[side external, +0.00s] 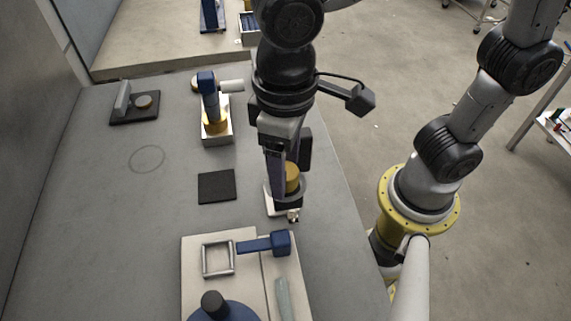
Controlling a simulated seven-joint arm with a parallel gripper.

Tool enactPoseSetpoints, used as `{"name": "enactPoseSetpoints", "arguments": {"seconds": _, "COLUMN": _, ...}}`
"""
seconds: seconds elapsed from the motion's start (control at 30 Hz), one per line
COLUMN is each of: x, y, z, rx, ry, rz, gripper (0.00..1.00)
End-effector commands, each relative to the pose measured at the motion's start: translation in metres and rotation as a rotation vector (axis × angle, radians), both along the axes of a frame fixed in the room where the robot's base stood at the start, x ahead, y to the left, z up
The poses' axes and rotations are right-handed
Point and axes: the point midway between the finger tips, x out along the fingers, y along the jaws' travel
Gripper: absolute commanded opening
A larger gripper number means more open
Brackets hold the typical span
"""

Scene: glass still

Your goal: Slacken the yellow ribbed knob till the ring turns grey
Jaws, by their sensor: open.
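A yellow knob (292,178) stands on a small pale base (280,208) near the right edge of the grey table. Its ribs are too small to make out. My gripper (289,167) points down over the knob, open, with one finger on the left and the other on the right behind it. I cannot tell whether either finger touches the knob. A greyish ring-like band (300,191) shows around the foot of the knob, partly hidden, and its exact colour is unclear.
A dark square pad (216,187) lies left of my gripper. A pale board (192,260) with a blue handle (280,243) is in front. The table's left side is mostly clear.

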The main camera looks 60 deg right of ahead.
Motion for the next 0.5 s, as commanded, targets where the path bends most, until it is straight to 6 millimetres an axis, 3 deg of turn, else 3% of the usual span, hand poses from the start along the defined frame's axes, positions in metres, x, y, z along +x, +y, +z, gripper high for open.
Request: {"name": "enactPoseSetpoints", "arguments": {"seconds": 0.5, "x": 0.0, "y": 0.0, "z": 0.036, "rx": 0.0, "ry": -0.001, "rz": 0.0, "gripper": 0.66}}
